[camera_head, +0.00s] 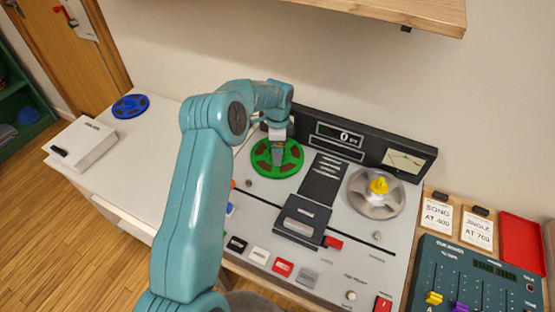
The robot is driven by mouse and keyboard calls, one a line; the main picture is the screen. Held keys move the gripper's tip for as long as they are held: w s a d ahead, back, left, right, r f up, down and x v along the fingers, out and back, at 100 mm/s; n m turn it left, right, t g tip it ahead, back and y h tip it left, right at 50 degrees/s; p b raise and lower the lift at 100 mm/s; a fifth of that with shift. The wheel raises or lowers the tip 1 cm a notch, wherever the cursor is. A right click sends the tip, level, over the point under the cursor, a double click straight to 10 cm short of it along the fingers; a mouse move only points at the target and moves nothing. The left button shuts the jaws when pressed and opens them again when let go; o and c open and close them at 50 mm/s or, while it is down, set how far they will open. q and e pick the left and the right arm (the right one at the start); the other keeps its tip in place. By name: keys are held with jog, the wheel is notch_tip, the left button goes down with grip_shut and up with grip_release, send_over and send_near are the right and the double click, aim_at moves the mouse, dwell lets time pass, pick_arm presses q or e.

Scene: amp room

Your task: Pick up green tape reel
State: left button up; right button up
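The green tape reel (291,165) lies flat on the left spindle area of the tape machine (333,262), with brown tape showing through its openings. My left gripper (278,154) points down over the reel's middle and hides its hub. The fingers look close to or touching the hub; I cannot tell whether they grip it. My teal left arm crosses the left part of the machine. My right gripper is out of view.
A silver reel with a yellow hub (379,187) sits on the machine's right side. A blue reel (130,106) and white box (83,144) lie on the left counter. A mixer (474,277) stands lower right. A wooden shelf (400,10) overhangs the back.

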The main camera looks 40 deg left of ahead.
pick_arm(q)
jog(key=shift+w+a+f, duration=0.15)
jog(key=shift+f, duration=0.5)
jog(key=shift+r, duration=0.2)
jog(key=c, duration=1.4)
